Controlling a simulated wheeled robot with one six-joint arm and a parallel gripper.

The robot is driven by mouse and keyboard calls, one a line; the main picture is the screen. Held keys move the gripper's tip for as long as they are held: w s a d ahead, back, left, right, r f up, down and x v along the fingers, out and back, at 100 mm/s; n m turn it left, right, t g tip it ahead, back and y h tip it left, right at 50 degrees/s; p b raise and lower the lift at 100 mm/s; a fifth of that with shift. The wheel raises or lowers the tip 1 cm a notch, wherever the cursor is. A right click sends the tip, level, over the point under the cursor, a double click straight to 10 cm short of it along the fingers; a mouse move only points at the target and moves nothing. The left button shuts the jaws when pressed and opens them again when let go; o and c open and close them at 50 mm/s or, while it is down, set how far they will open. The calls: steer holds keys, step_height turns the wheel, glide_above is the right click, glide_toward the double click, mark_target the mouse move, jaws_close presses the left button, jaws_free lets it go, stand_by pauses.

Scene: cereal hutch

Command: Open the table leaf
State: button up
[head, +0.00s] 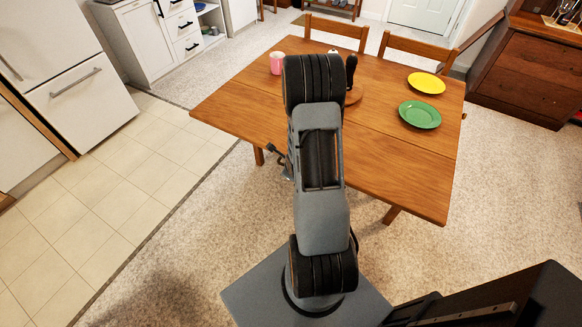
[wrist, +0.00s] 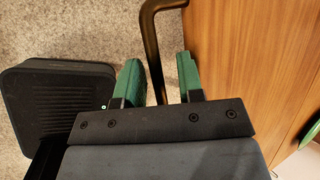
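The wooden table (head: 400,155) stands in front of me, its top crossed by a seam; the panel on my side looks level with the rest. My arm hides part of the table's middle and near edge. In the wrist view, my gripper (wrist: 160,62) has two green fingers, spread apart beside the table's edge (wrist: 225,50). A dark curved bar (wrist: 151,35) runs between the fingers, nearer the left one, with a gap on the right. Its lower end is hidden behind the gripper body. In the head view the gripper is mostly hidden behind my arm.
A pink mug (head: 277,63), a yellow plate (head: 426,83) and a green plate (head: 420,115) stand on the table. Two chairs (head: 335,32) stand at the far side. Floor is clear left of the table.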

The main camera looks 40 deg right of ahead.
steer(key=p+v, duration=1.2)
steer(key=v, duration=0.1)
steer(key=shift+r+p, duration=0.3)
steer(key=shift+r, duration=0.05)
steer(key=shift+s+p, duration=0.2)
steer(key=shift+p, duration=0.1)
